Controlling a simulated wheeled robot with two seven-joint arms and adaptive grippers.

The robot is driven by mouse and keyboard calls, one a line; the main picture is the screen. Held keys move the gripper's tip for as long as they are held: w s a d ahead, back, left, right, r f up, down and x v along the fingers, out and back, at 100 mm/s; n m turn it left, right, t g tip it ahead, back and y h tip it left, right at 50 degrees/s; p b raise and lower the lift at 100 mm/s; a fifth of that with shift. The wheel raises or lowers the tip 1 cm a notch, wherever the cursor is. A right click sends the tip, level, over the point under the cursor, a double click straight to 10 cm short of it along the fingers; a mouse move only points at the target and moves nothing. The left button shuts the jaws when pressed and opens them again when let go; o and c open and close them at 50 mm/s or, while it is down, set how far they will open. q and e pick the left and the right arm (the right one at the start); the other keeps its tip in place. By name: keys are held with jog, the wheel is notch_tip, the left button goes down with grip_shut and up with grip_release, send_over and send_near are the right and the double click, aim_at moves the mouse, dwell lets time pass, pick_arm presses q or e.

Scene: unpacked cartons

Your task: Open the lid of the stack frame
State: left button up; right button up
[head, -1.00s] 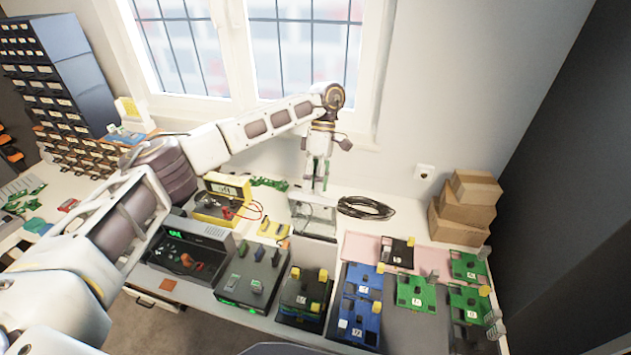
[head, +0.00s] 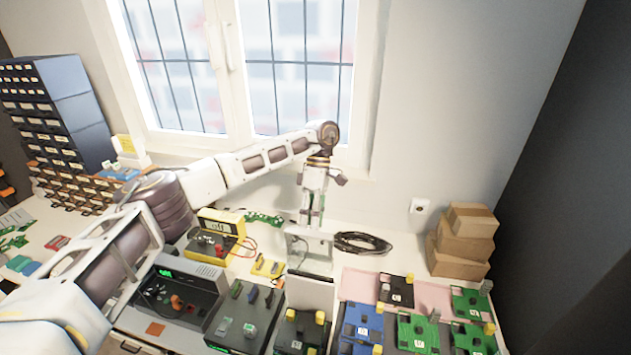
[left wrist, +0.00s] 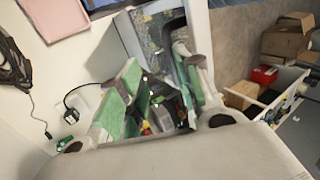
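The stack frame appears to be the grey, partly see-through box (head: 309,262) on the bench below the window. A pale flat panel (head: 310,291) shows at its near side; I cannot tell whether this is its lid. My left gripper (head: 311,222) points down at the box's top edge, its green-padded fingers apart. In the left wrist view, the fingers (left wrist: 162,95) are spread, with a light-grey frame (left wrist: 203,22) beyond them and dark small parts showing between. Whether the fingers touch the box is unclear. My right gripper is out of view.
A black cable coil (head: 362,243) lies right of the box, and a yellow meter (head: 216,228) with leads stands left. Stacked cartons (head: 463,242) are at the back right. Dark units and green and blue boards (head: 418,331) crowd the front.

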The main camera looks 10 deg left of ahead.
pick_arm(q)
jog(key=v, duration=1.1)
jog(key=shift+s+r, duration=0.2)
jog(key=shift+s, duration=0.15)
dwell(0.6)
